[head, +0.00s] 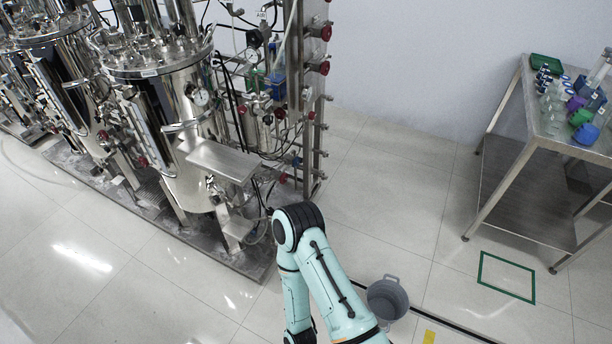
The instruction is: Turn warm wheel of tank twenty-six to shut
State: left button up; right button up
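Steel tanks stand on a skid at the left; the nearest tank (175,110) has a round gauge on its side. I cannot read a number twenty-six on any tank. Red handwheels sit on the pipe rack right of the nearest tank: an upper wheel (326,33), one below it (324,68), and smaller ones lower down, such as a red wheel (280,113). I cannot tell which is the warm wheel or how far any is turned. One teal arm of mine rises from the bottom centre, bent at its elbow in front of the skid. Neither gripper shows.
A steel trolley (510,165) with glassware and coloured caps stands at the right. A grey bucket (387,299) is on the floor right of my arm. A green taped rectangle (506,277) marks the floor.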

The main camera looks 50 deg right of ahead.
aim_at(282, 181)
jog(key=z, duration=1.45)
